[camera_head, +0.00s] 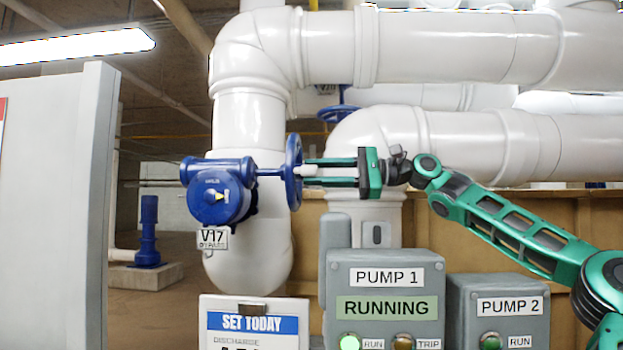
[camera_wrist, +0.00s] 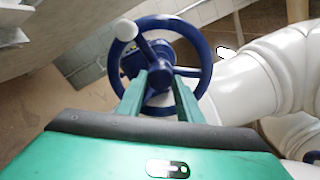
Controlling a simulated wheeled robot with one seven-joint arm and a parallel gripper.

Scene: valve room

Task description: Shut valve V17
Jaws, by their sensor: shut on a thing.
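Valve V17 (camera_head: 220,200) is blue, with a round pointer dial on its body, on a white vertical pipe. Its tag (camera_head: 213,238) reads V17 BYPASS. Its blue handwheel (camera_head: 293,172) stands edge-on at the valve's right and faces the camera in the wrist view (camera_wrist: 205,75). A pale knob (camera_wrist: 125,29) on a stalk shows at the wheel's upper left. My gripper (camera_head: 306,172) reaches the wheel from the right, its green fingers level. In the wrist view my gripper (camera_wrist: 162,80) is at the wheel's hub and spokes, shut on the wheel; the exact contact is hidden.
The PUMP 1 box (camera_head: 387,300), reading RUNNING with a lit green lamp, and the PUMP 2 box (camera_head: 508,307) stand below my arm. A sign (camera_head: 252,323) stands below the valve. A grey panel (camera_head: 60,200) is at the left. Another blue handwheel (camera_head: 338,113) sits behind.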

